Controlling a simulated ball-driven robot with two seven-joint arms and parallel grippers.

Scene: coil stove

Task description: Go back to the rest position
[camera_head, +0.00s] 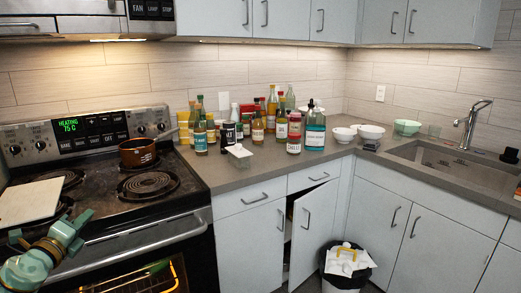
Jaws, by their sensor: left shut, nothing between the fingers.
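My left gripper (77,227) is at the lower left, in front of the stove (110,211). It is teal, shut and empty. It appears clear of the stove top, though the exact gap is hard to judge. My right gripper is out of view. The stove has black coil burners, and its display reads "HEATING 75 C". A brown pot (138,153) stands on a back burner. A pale flat board (30,201) lies at the left of the stove top, close to my left gripper.
The oven below glows inside. Several bottles and jars (257,126) crowd the counter right of the stove. Bowls (371,131) stand near the sink (455,168). A lower cabinet door (313,232) is ajar. A black-lined bin (345,271) stands before the cabinets.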

